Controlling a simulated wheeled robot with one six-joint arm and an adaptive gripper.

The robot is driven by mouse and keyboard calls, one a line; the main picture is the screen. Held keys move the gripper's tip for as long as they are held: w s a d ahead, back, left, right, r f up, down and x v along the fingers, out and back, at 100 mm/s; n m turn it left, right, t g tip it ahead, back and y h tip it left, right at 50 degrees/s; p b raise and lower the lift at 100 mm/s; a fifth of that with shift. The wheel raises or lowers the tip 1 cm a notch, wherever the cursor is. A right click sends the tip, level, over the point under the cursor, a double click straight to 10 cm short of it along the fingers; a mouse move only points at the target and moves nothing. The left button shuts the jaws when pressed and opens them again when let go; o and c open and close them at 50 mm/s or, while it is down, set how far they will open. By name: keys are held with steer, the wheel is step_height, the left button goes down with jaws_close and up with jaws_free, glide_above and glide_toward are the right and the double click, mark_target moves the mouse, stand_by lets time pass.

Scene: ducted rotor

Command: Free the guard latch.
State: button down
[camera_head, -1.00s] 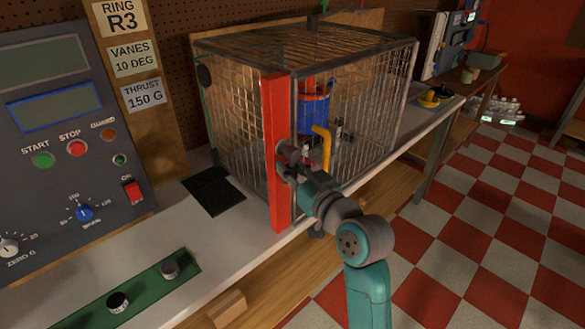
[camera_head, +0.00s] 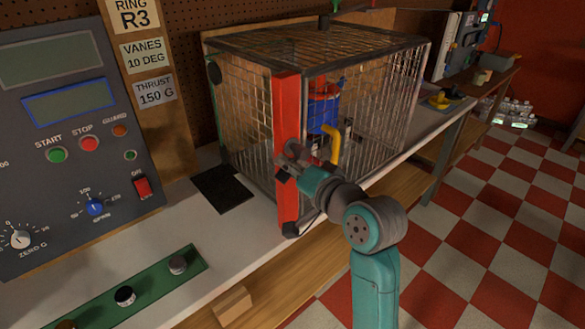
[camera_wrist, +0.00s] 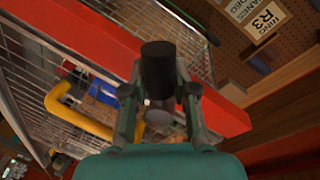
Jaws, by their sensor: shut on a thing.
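The guard is a wire mesh cage (camera_head: 385,95) on the bench with a broad red upright post (camera_head: 287,105) at its near corner. The red post crosses the wrist view diagonally (camera_wrist: 75,32). My gripper (camera_head: 290,160) is at the middle of this post. In the wrist view my gripper (camera_wrist: 158,100) is shut on a black cylindrical knob (camera_wrist: 158,65), which looks like the guard latch and lies in front of the red post. How the knob joins the post is hidden. A yellow bent tube (camera_head: 333,145) and a blue cylinder (camera_head: 322,112) show behind the mesh.
The control panel (camera_head: 60,200) with START and STOP buttons stands at left. A black mat (camera_head: 222,188) lies on the bench left of the cage. A green strip with knobs (camera_head: 150,283) is at the front. The checkered floor (camera_head: 480,240) at right is clear.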

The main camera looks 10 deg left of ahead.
steer(key=m, duration=0.1)
steer(key=r+m, duration=0.1)
steer(key=m, duration=0.1)
steer(key=shift+s+a+g, duration=0.1)
steer(key=shift+s+g, duration=0.1)
steer(key=shift+g, duration=0.2)
steer(key=shift+r+m+g+y, duration=0.35)
steer(key=shift+r+m, duration=0.25)
steer(key=shift+m, duration=0.7)
steer(key=c, duration=0.9)
jaws_free()
steer(key=v, duration=1.2)
